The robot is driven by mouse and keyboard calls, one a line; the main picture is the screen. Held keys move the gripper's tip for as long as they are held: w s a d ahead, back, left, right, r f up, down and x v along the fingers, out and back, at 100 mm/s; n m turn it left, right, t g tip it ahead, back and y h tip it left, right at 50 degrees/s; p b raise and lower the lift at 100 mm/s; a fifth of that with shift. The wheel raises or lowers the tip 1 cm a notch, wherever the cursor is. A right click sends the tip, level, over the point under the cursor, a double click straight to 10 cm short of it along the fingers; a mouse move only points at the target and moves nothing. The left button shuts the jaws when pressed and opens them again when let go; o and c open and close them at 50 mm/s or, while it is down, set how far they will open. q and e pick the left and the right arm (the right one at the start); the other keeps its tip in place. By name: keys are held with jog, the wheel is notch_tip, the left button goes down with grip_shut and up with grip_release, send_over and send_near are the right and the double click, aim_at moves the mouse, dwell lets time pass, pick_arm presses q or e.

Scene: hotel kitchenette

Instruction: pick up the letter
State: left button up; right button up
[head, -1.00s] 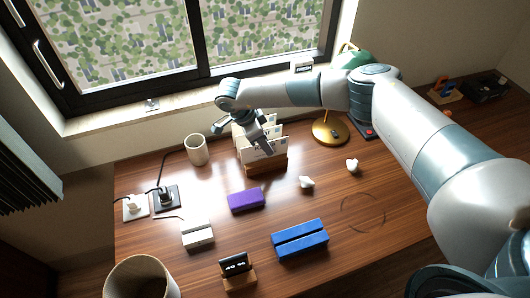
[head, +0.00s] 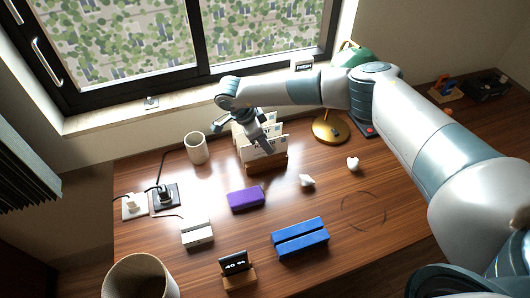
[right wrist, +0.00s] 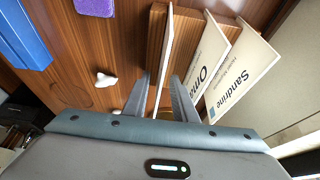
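A wooden letter rack (head: 266,166) holds several upright letters on the desk below the window. The front letter (right wrist: 166,50) shows edge-on in the right wrist view. Behind it stand a letter marked "Oma" (right wrist: 208,68) and one marked "Sandrine" (right wrist: 240,75). My right gripper (head: 266,146) reaches down over the rack. In the right wrist view, my right gripper (right wrist: 161,76) is open, with its fingers on either side of the front letter and gaps beside it. The lower ends of the letters are partly hidden. My left gripper is not in view.
A cup (head: 197,148) stands left of the rack, and a brass lamp base (head: 330,128) stands right. A purple block (head: 245,198), a blue block (head: 300,238) and small white pieces (head: 307,181) lie in front. The desk's front right is clear.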

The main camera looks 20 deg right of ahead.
dwell(0.5)
grip_shut()
